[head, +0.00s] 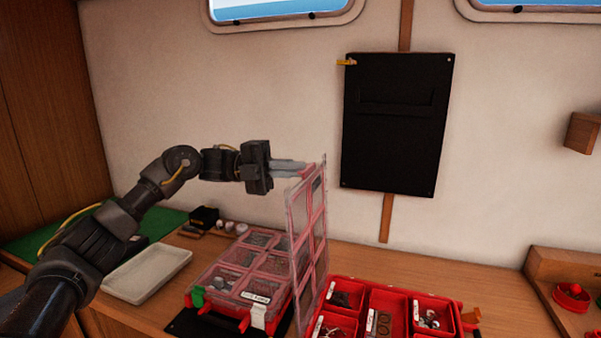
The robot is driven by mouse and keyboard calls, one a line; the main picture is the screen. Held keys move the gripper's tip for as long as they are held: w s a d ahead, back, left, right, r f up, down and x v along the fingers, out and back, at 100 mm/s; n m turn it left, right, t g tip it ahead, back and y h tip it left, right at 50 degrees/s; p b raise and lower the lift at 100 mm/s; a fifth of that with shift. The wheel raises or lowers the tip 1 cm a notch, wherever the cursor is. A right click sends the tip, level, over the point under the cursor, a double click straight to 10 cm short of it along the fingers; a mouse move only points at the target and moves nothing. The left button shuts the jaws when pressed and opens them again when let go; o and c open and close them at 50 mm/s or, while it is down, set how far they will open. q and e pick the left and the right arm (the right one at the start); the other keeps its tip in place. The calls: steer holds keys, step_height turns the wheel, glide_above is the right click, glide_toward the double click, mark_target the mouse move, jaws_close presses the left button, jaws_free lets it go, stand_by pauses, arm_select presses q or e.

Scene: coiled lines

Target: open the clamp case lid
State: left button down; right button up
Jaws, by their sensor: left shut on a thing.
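A clear lid with a red frame (318,215) stands about upright at the left side of an open red case (405,292). I take this case to be the clamp case, but I cannot read its labels. Its compartments hold small metal parts and rings. My left gripper (306,168) comes in level from the left. Its fingers are shut on the upper part of the lid near a red tab. The lid hides part of the case's left side. My right gripper is not in view.
A second red case (238,277) with clear covers sits left of the lid on a dark mat. A white tray (148,272) lies further left. Small items (204,218) stand behind. A black panel (395,125) hangs on the wall. A wooden box (567,290) is at right.

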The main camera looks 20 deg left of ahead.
arm_select(q)
steer(key=c, duration=1.6)
jaws_free()
steer(key=shift+s, duration=0.1)
steer(key=a+b, duration=0.2)
steer(key=a, duration=0.8)
steer(key=shift+a+f, duration=0.4)
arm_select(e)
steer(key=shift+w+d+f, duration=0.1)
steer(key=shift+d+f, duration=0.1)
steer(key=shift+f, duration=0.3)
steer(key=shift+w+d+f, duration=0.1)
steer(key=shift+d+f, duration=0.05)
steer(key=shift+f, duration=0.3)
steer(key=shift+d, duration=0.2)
